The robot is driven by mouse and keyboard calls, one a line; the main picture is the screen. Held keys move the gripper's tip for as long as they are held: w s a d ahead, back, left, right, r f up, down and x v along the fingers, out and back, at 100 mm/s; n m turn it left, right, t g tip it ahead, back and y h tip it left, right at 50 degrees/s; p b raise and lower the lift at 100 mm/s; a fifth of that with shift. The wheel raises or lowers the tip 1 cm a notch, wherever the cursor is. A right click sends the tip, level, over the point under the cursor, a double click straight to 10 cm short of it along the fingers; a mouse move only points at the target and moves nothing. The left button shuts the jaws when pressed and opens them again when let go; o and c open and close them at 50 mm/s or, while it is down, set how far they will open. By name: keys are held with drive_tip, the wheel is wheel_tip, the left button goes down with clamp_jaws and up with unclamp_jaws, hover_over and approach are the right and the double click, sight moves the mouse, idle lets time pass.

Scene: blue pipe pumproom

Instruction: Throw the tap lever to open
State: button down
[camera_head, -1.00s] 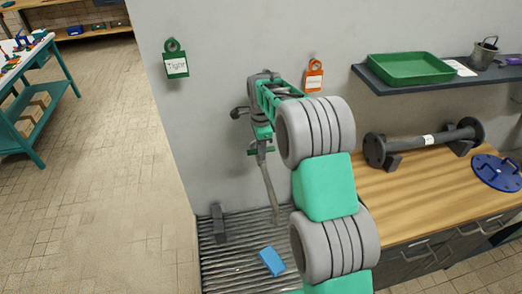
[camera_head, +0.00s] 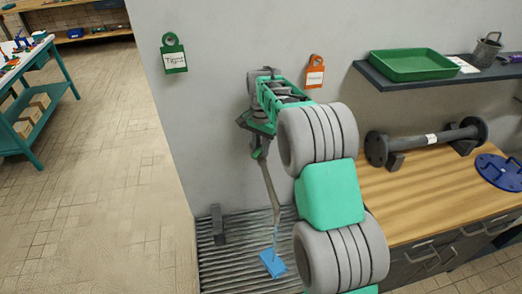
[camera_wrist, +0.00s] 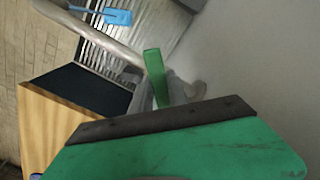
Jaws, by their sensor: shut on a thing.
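The tap is on the wall above the ribbed metal tray. My gripper (camera_head: 257,127) is shut on the lever at the tap body in the head view. The jaw contact is mostly hidden by my arm.
The ribbed tray (camera_head: 212,262) holds a dark upright block (camera_head: 217,225). To the right, a wooden counter (camera_head: 415,205) carries a grey flanged pipe (camera_head: 425,141) and a blue disc (camera_head: 498,171). A green tag (camera_head: 174,56) and an orange tag (camera_head: 315,72) hang on the wall.

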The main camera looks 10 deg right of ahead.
drive_tip(key=n, duration=0.4)
drive_tip(key=shift+n+b, duration=0.3)
drive_tip(key=shift+b, duration=0.05)
drive_tip(key=shift+r+n, duration=0.1)
drive_tip(key=shift+n, duration=2.2)
drive_tip(key=c, duration=1.3)
unclamp_jaws()
wheel_tip(320, 180, up, 7)
drive_tip(key=shift+r+b, duration=0.15)
drive_tip(key=shift+b, duration=0.85)
drive_tip(key=shift+r, duration=0.2)
